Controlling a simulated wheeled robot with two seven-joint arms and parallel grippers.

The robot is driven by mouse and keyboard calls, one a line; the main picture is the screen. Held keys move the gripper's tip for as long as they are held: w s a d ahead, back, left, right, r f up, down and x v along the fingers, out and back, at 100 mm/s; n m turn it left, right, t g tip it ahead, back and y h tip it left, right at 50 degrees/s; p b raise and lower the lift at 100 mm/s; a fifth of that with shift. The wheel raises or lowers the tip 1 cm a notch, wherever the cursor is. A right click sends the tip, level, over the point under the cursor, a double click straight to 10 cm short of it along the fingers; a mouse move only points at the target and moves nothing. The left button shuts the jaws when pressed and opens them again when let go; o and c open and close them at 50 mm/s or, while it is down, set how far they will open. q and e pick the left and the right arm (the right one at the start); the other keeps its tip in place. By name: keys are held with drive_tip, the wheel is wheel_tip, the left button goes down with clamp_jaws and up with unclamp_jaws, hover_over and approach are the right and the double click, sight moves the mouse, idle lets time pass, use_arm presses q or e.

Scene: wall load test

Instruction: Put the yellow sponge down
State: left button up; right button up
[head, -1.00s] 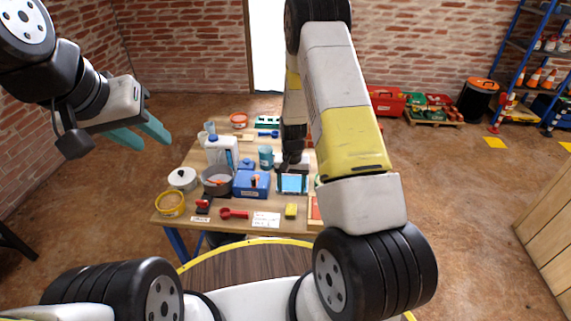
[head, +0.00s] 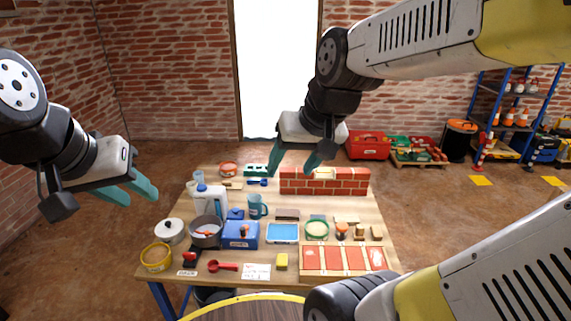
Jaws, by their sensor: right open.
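The yellow sponge (head: 281,261) lies on the wooden table (head: 208,283) near its front edge, between a white paper card (head: 257,272) and a tray of red panels (head: 343,258). Nothing grips it. My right gripper (head: 296,172) is open, its teal fingers pointing down over the back of the table, well behind the sponge and above the tabletop. No object shows between its fingers. My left gripper (head: 133,196) is off the table's left side, its teal fingers apart and empty.
A low brick wall (head: 325,181) stands at the table's back right. A blue box (head: 241,235), a grey pot (head: 206,232), a white jug (head: 210,201) and a blue-screened tablet (head: 282,233) crowd the left and middle. Little bare tabletop surrounds the sponge.

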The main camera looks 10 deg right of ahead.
drive_tip(key=shift+n+t, duration=0.3)
drive_tip(key=shift+t, duration=0.1)
drive_tip(key=s, duration=0.2)
drive_tip(key=s+r, duration=0.1)
drive_tip(key=s, duration=0.1)
drive_tip(key=shift+s+r, duration=0.15)
drive_tip(key=shift+s, duration=0.15)
drive_tip(key=shift+c, duration=0.2)
idle(0.4)
